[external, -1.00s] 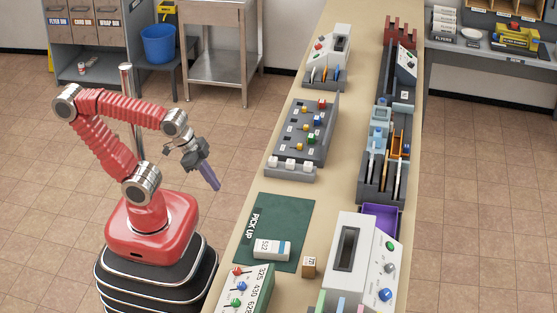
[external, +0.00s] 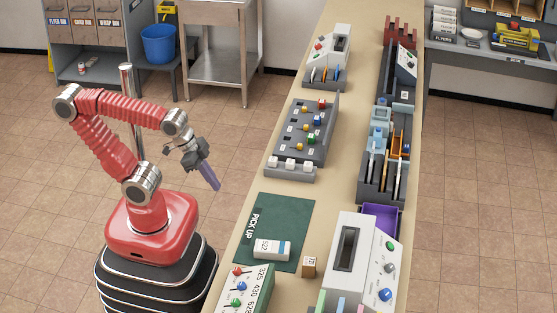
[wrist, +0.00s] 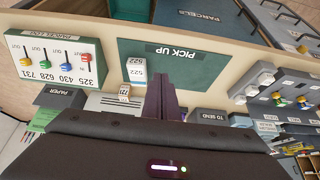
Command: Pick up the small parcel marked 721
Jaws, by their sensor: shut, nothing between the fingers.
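The small brown parcel (external: 309,266), a little cardboard cube, sits on the counter just right of the green PICK UP mat. In the wrist view the small parcel (wrist: 124,92) shows a white label that seems to read 721, left of my fingers. A larger white and blue box marked 522 (external: 271,249) lies on the mat (external: 285,212); in the wrist view this box (wrist: 136,70) is beyond the small parcel. My gripper (external: 214,184), with purple fingers, is shut and empty, in the air left of the counter. Its fingers (wrist: 162,95) are together in the wrist view.
A lever panel (external: 243,287) stands at the mat's near side. A white slotted machine (external: 348,250) with knobs stands right of the parcel. A purple tray (external: 380,220) and grey racks line the counter's far side. Bare counter surrounds the small parcel.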

